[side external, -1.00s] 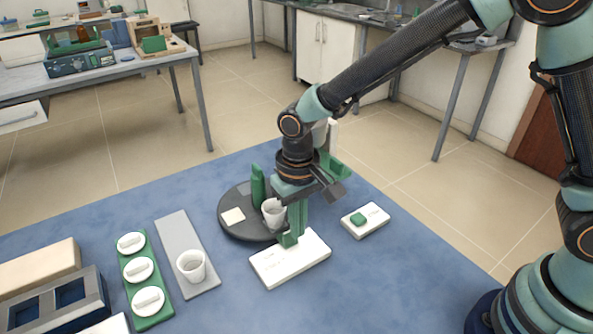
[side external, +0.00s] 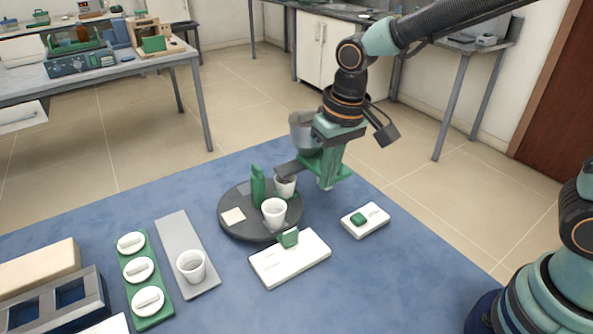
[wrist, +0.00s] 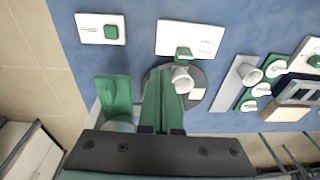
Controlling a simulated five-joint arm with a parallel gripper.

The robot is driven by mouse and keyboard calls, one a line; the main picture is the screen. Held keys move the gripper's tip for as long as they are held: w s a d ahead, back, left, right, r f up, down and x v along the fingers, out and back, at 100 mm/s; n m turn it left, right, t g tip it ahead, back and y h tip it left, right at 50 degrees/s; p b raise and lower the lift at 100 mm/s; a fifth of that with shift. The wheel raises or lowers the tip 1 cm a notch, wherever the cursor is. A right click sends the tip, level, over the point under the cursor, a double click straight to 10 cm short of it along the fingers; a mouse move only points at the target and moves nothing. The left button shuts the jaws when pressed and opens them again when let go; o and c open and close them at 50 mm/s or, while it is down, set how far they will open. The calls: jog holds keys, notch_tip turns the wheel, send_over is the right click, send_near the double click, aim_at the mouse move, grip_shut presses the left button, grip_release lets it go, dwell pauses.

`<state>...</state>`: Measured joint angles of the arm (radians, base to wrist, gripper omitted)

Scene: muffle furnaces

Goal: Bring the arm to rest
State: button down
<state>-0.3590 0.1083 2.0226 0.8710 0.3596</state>
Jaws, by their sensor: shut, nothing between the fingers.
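My gripper (side external: 325,183) is shut and empty. The arm reaches in from the upper right, bent down at the wrist. Below the gripper, a white slab (side external: 285,267) with a green block (side external: 288,238) at its back edge stands apart from the fingers. The fingers hide part of the disc in the wrist view.
A smaller white slab (side external: 373,227) lies to the right. A grey strip (side external: 172,235) with a cup and a green rack (side external: 155,318) lie left.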

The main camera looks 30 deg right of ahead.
jog(key=s+d+r+t, duration=0.2)
jog(key=s+d+r, duration=0.2)
jog(key=d, duration=0.3)
jog(key=s+d+r+t, duration=0.2)
jog(key=s+d+r, duration=0.2)
jog(key=d, duration=0.2)
jog(key=shift+d+r+h, duration=0.2)
jog(key=shift+d+h, duration=0.1)
jog(key=shift+d, duration=0.1)
